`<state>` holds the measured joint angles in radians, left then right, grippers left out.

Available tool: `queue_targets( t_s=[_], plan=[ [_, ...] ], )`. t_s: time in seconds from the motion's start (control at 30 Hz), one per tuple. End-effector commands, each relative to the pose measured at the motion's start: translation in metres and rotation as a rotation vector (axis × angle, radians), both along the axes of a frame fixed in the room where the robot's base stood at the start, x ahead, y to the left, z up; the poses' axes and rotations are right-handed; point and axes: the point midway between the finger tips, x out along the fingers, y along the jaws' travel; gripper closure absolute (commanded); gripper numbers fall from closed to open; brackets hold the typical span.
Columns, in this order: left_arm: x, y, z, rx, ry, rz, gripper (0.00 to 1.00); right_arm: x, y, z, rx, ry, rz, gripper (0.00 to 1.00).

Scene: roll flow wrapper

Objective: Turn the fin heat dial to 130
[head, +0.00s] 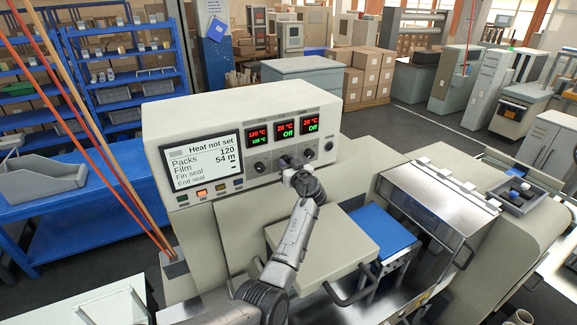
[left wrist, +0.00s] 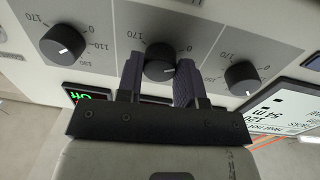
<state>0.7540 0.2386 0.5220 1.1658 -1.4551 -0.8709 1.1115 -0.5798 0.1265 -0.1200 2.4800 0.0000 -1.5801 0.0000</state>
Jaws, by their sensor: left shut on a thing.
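The control box (head: 165,120) has three black dials below three small displays. The left dial (head: 259,167) and right dial (head: 308,154) are clear of my gripper. My left gripper (head: 287,166) is at the middle dial, mostly hiding it in the head view. In the left wrist view its fingers stand on either side of the middle dial (left wrist: 159,60), shut on it. The left display (head: 259,136) reads 120 over 120 °C; the other two read 20 °C and Off. I cannot read which dial is fin. My right gripper is out of view.
The large screen (head: 203,163) reads Heat not set, Packs 120, Film 54 m. Several small buttons (head: 202,192) sit below it. A clear-covered machine section (head: 430,205) and a blue pad (head: 382,232) lie to the right. Blue shelves (head: 120,75) stand behind left.

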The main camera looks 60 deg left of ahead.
Motion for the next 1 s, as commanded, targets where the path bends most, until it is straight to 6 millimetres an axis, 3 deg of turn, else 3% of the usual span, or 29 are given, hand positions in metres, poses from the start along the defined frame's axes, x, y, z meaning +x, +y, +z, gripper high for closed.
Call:
queue_targets(
  t_s=[0.47, 1.0],
  plan=[
    [0.000, 0.000, 0.000, 0.039, 0.409, 0.000, 0.89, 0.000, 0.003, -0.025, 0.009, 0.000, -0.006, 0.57],
    [0.000, 0.000, 0.003, 0.084, 0.923, 0.001, 0.89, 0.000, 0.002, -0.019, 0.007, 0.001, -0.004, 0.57]
  ],
)
